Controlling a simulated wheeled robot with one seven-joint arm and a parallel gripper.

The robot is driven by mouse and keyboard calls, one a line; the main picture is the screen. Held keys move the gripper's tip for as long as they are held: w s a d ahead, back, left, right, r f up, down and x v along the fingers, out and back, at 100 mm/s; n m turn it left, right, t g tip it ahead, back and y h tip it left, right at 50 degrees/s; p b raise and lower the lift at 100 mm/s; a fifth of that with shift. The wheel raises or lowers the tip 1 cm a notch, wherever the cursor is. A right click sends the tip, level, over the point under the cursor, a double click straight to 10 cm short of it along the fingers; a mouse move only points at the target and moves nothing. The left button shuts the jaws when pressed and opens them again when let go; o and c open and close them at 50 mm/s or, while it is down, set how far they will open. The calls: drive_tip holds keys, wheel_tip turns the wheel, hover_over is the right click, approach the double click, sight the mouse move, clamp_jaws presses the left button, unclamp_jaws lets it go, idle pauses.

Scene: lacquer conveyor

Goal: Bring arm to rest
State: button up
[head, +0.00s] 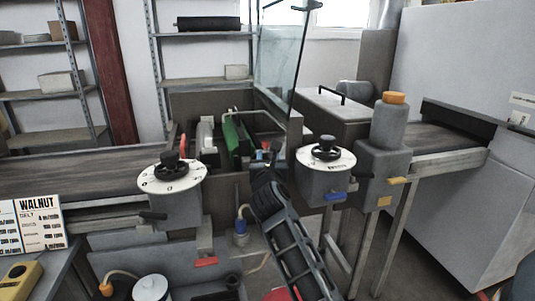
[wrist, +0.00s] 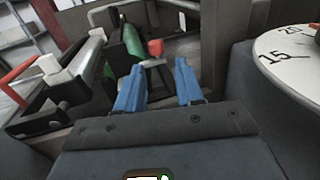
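My arm reaches up from the bottom middle of the head view, between the two dial housings. My gripper (wrist: 158,82) shows two blue fingers with a clear gap between them in the wrist view. Nothing is seen between the fingers. In the head view the gripper end (head: 262,158) is small and partly hidden by the arm. It is in front of the machine opening with a green roller (head: 231,137) and a pale roller (head: 206,135). The green roller also shows beyond the fingers in the wrist view (wrist: 133,42).
A left dial (head: 172,172) and a right dial (head: 326,153) flank my arm closely. A glass panel (head: 281,50) stands raised above the opening. Conveyors run off to the left (head: 75,177) and right (head: 440,138). An orange-capped bottle (head: 389,122) stands at the right.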

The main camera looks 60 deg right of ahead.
drive_tip(key=shift+s+a, duration=0.25)
drive_tip(key=shift+a, duration=0.2)
idle(0.3)
drive_tip(key=s+a+f+m+t+y, duration=0.2)
drive_tip(key=s+a+m+y, duration=0.3)
drive_tip(key=s+a, duration=0.5)
drive_tip(key=s+a+f+m+t+y, duration=0.2)
drive_tip(key=s+a+m+y, duration=0.3)
drive_tip(key=s+a+m, duration=0.5)
drive_tip(key=s+a+f+m+t+y, duration=0.2)
drive_tip(key=s+a+m+y, duration=0.4)
drive_tip(key=a, duration=1.5)
drive_tip(key=s+m, duration=0.2)
drive_tip(key=s, duration=0.3)
drive_tip(key=shift+a+f+t, duration=0.25)
drive_tip(key=shift+f+t, duration=0.05)
drive_tip(key=shift+f, duration=0.05)
